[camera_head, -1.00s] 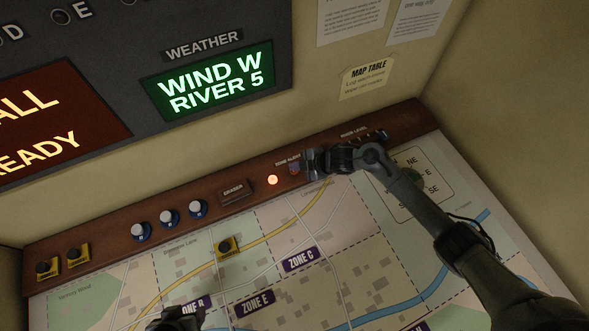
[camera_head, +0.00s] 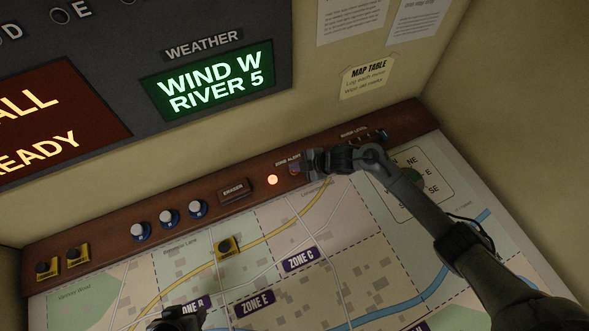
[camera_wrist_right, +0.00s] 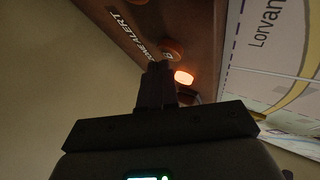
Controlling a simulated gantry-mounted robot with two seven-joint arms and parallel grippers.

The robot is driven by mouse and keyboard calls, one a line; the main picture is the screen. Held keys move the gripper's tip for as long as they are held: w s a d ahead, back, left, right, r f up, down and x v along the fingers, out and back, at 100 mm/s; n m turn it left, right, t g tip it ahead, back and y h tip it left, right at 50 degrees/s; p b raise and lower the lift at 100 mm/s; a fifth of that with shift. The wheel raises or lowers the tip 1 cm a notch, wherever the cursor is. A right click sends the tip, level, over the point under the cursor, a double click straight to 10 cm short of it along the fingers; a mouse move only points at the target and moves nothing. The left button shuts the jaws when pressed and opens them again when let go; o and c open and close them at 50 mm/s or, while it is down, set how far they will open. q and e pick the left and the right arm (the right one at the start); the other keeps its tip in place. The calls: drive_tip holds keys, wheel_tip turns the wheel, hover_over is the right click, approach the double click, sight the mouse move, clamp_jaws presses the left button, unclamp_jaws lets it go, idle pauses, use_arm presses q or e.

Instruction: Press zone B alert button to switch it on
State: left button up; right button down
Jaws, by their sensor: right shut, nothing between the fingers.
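On the wooden ledge under the "ZONE ALERT" label (camera_head: 287,160), one round button (camera_head: 272,180) glows orange. It also glows in the right wrist view (camera_wrist_right: 184,77). Another round, dull reddish button (camera_wrist_right: 172,48) is unlit in the wrist view, partly covered by my fingers. The small letters beside the buttons are too unclear to tell for certain which is zone B. My right gripper (camera_head: 306,165) is shut and empty, its tips beside the unlit button; contact cannot be told. My left gripper (camera_head: 178,320) is at the bottom edge of the head view, its fingers unclear.
Along the ledge stand an eraser (camera_head: 233,190), several blue-and-white knobs (camera_head: 168,218) and yellow-based black pieces (camera_head: 78,256). Another yellow-based piece (camera_head: 228,247) is on the map table (camera_head: 340,262). The wall with the weather display (camera_head: 213,80) rises behind the ledge.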

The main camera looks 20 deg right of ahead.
drive_tip(key=shift+f, duration=0.35)
drive_tip(key=shift+r, duration=0.15)
drive_tip(key=shift+r+p, duration=0.3)
drive_tip(key=shift+p, duration=0.1)
drive_tip(key=shift+r, duration=0.1)
wheel_tip(320, 180, up, 6)
drive_tip(key=p, duration=0.5)
drive_tip(key=shift+p, duration=0.3)
idle(0.3)
drive_tip(key=shift+s, duration=0.1)
